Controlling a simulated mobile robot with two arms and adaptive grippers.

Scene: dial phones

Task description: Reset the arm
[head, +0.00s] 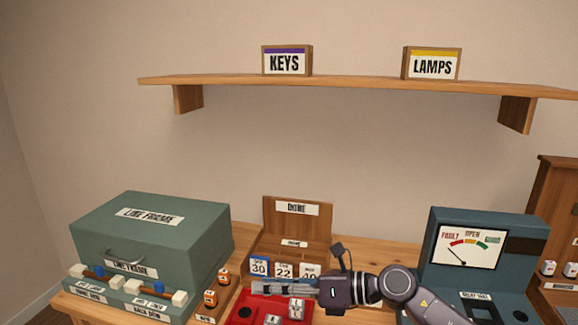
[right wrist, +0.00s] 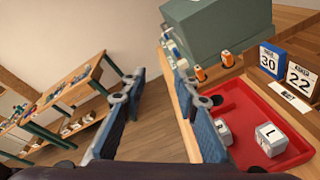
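My right gripper (head: 256,287) reaches in from the right in the head view, its forearm lying level over the front of the table. Its fingers point left, above the red tray (head: 235,308) with white lettered blocks. My left gripper is in neither view.
A green line frame box (head: 150,235) stands at the left, with orange-and-white pieces (head: 210,299) beside it. Number cards (head: 283,270) stand behind my gripper. A teal meter cabinet (head: 470,248) is at the right. A wall shelf (head: 350,84) holds KEYS and LAMPS signs.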

